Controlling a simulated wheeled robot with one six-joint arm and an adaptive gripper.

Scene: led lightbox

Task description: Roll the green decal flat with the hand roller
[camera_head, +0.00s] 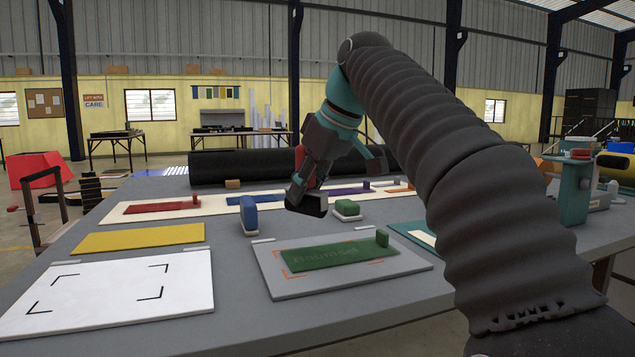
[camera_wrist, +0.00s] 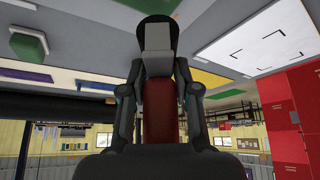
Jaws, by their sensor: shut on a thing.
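The green decal (camera_head: 335,257) lies on a grey panel (camera_head: 300,288) with orange corner marks, at the front middle of the table. My gripper (camera_head: 303,188) is shut on the hand roller, which has a red handle (camera_wrist: 163,112) and a dark head (camera_head: 305,205). The roller is held above the table, behind the decal and apart from it. In the wrist view my gripper (camera_wrist: 158,75) closes around the roller, whose dark end (camera_wrist: 157,32) points away. The decal is not visible there.
A blue block (camera_head: 249,215) and a green block on a white base (camera_head: 347,210) stand behind the panel. A white panel (camera_head: 110,297) and yellow sheet (camera_head: 138,238) lie left. A long board with coloured strips (camera_head: 115,213) and a black roll (camera_head: 215,167) lie behind.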

